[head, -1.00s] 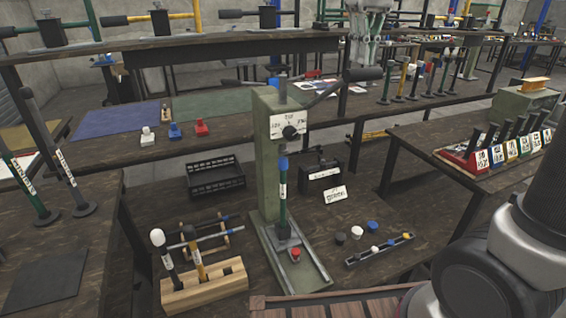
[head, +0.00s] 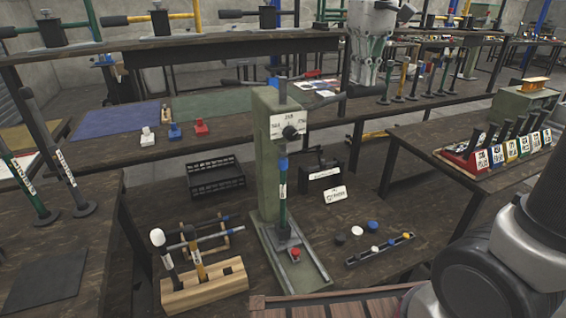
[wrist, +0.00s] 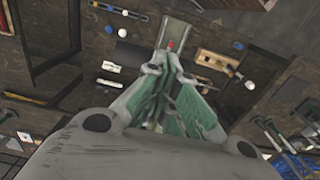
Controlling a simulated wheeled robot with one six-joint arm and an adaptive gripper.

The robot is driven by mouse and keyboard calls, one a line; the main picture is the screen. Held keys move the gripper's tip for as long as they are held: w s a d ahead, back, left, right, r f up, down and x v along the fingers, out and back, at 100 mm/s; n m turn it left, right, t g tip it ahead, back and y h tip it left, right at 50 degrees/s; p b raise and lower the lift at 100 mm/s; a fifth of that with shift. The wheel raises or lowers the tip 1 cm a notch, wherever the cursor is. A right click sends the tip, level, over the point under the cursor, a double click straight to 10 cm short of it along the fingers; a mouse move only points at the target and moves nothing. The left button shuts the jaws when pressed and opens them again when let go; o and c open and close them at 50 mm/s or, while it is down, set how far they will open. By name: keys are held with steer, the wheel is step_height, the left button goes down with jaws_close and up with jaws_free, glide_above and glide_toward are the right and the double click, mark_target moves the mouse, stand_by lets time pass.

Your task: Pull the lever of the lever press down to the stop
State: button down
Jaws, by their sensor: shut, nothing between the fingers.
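The lever press is a green column (head: 266,185) on a base with rails, with a white scale plate (head: 290,124) near its top. Its lever (head: 330,101) reaches right from the dark hub (head: 290,132) and slopes slightly up to a black handle. My gripper (head: 361,88) is in the head view, pointing down at the handle's outer end. Its fingers are shut and empty, close to the handle; contact cannot be told. In the wrist view my closed fingers (wrist: 172,60) show beside a dark cylinder (wrist: 130,54), which looks like the handle.
A wooden block with tools (head: 205,288) stands left of the press base. A dark rack (head: 216,178) and a small tray of coloured pieces (head: 380,250) are also on this table. A back bench and a right table with coloured levers (head: 500,150) stand around it.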

mark_target(366, 89)
steer(key=shift+s+f, duration=0.15)
steer(key=shift+f, duration=0.1)
stand_by(0.4)
steer(key=shift+s+d+f, duration=0.15)
steer(key=shift+s+f, duration=0.15)
steer(key=shift+f, duration=0.4)
steer(key=shift+s+d+f, duration=0.1)
steer(key=shift+s+f, duration=0.2)
steer(key=shift+f, duration=0.45)
steer(key=shift+s+d+f, duration=0.1)
steer(key=shift+s+f, duration=0.15)
steer(key=shift+f, duration=0.5)
steer(key=shift+s+d+f, duration=0.1)
steer(key=shift+s+f, duration=0.1)
steer(key=shift+f, duration=0.5)
steer(key=f, duration=0.3)
steer(key=shift+s, duration=0.35)
steer(key=shift+f, duration=0.15)
